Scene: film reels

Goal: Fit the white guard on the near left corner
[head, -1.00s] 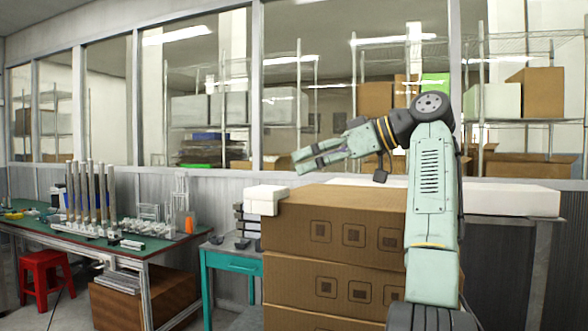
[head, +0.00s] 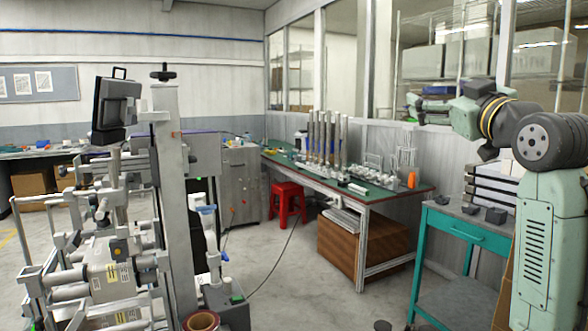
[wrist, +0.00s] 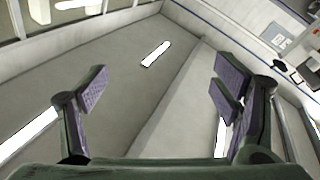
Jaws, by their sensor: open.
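My gripper (head: 415,107) is open and empty, raised at the right in the head view, in front of the windows. In the wrist view its two purple-padded fingers (wrist: 158,98) are spread wide with nothing between them, facing the ceiling and walls. A white block (head: 509,164), perhaps the white guard, sits behind my arm above a dark layered stack and is partly hidden. Dark guard-like pieces (head: 494,215) lie on the teal table. The carton stack is almost wholly out of view, so its near left corner cannot be seen.
The teal table (head: 455,228) stands at the right. A green-topped workbench (head: 410,190) with upright rods is beyond it, with a red stool (head: 287,202) beside it. A large grey machine (head: 165,200) fills the left. Open floor (head: 310,285) lies between.

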